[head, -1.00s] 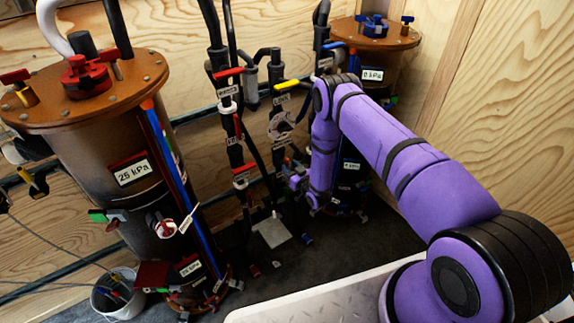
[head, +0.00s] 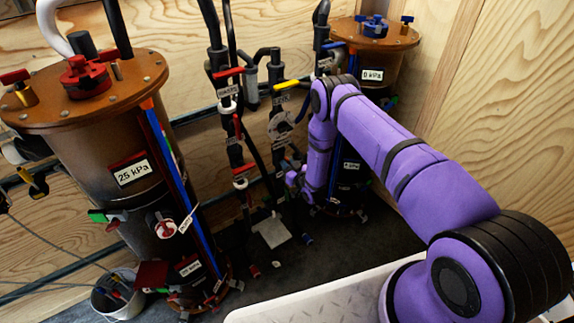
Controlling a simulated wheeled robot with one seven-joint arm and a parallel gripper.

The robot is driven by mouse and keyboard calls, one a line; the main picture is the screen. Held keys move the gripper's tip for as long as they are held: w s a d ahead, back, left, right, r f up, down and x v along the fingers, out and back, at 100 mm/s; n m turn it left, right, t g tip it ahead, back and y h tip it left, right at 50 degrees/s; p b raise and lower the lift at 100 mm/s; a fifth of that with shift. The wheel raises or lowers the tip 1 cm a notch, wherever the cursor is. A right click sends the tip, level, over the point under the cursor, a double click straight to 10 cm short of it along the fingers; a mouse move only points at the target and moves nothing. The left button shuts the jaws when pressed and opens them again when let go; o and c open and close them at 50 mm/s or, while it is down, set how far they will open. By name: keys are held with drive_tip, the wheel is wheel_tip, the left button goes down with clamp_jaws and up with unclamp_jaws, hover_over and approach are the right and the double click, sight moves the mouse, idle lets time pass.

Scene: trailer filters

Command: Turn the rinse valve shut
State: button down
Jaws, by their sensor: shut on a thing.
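My gripper (head: 291,179) is small and partly hidden at the end of my purple arm, low among the pipes between the two tanks. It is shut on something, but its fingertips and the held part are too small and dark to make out. I cannot tell which fitting is the rinse valve, as the small labels are hard to read. A red valve handle (head: 228,73) sits on the left pipe above a white label, and another red handle (head: 243,168) is lower down. A yellow handle (head: 292,84) lies across the middle pipe, above my gripper.
A large brown tank (head: 90,140) marked 25 kPa stands at the left, with a white bucket (head: 118,295) of tools at its foot. A smaller tank (head: 376,66) marked 0 kPa stands behind my arm. A grey plate (head: 271,232) lies on the dark floor.

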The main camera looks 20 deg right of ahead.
drive_tip(key=shift+m, duration=0.3)
drive_tip(key=shift+w+d+f+m, duration=0.1)
drive_tip(key=shift+d+f+m, duration=0.1)
drive_tip(key=shift+m, duration=2.65)
drive_tip(key=shift+w+d+f+m, duration=0.1)
drive_tip(key=shift+d+f+m, duration=0.15)
drive_tip(key=shift+m, duration=2.65)
drive_tip(key=shift+d+f+m, duration=0.2)
drive_tip(key=shift+m, duration=2.65)
drive_tip(key=c, duration=1.2)
unclamp_jaws()
drive_tip(key=shift+o, duration=0.2)
drive_tip(key=shift+s, duration=0.1)
